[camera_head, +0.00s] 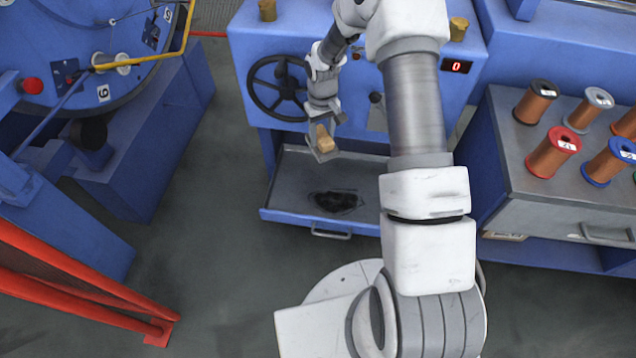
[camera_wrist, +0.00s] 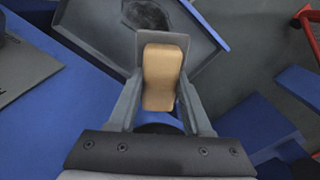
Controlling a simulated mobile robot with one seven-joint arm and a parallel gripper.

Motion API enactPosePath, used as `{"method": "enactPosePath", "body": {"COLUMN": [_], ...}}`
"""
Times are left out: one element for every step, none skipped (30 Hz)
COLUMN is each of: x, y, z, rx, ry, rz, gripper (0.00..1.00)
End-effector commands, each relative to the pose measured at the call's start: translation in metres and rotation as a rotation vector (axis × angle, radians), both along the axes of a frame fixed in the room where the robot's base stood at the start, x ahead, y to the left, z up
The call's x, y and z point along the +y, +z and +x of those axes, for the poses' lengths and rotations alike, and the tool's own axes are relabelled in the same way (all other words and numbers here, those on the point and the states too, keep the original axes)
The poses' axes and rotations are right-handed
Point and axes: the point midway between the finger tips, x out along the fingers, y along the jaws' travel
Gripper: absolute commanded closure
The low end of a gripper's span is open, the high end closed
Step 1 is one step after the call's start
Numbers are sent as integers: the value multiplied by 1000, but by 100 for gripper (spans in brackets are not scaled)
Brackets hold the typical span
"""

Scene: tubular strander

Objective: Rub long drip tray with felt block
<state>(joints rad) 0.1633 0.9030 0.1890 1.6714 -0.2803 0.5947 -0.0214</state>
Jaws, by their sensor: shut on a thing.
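My gripper (camera_head: 322,147) is shut on the tan felt block (camera_head: 325,138). In the wrist view the felt block (camera_wrist: 162,76) sits upright between the two fingers of my gripper (camera_wrist: 160,95). The long drip tray (camera_head: 282,214) is a grey, shallow tray with a blue front, pulled out below the blue machine. A dark stain lies on its floor near the front. The block is above the tray's back left part, and the stain is apart from it. In the wrist view the tray (camera_wrist: 197,30) lies beyond the block. My arm hides the tray's right part.
A black handwheel (camera_head: 277,88) is on the machine front behind my gripper. A grey cabinet (camera_head: 520,190) with several wire spools stands at the right. A red rail (camera_head: 80,280) and a blue drum machine (camera_head: 100,50) are at the left. Floor is clear left of the tray.

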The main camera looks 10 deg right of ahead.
Motion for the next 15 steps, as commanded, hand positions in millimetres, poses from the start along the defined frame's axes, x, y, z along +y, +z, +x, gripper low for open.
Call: {"method": "enactPosePath", "body": {"x": [1, 1, 2, 3, 3, 4, 5, 6, 8, 9, 10, 11, 12, 13, 13], "y": [-24, -36, -51, -63, -75, -91, -102, -114, -128, -138, -148, -159, -166, -173, -180], "z": [0, 1, 2, 2, 2, 1, 1, -1, -2, -4, -5, -7, -8, -10, -12], "rx": [7, 6, 7, 5, 5, 6, 6, 5, 5, 4, 4, 4, 3, 3, 2], "ry": [18, 29, 43, 55, 66, 81, 91, 102, 115, 125, 135, 145, 153, 159, 166], "rz": [3, 2, 3, 3, 3, 4, 4, 4, 5, 6, 6, 7, 7, 7, 7], "gripper": [95, 95, 95, 95, 95, 95, 95, 95, 95, 95, 95, 95, 95, 95, 95]}}
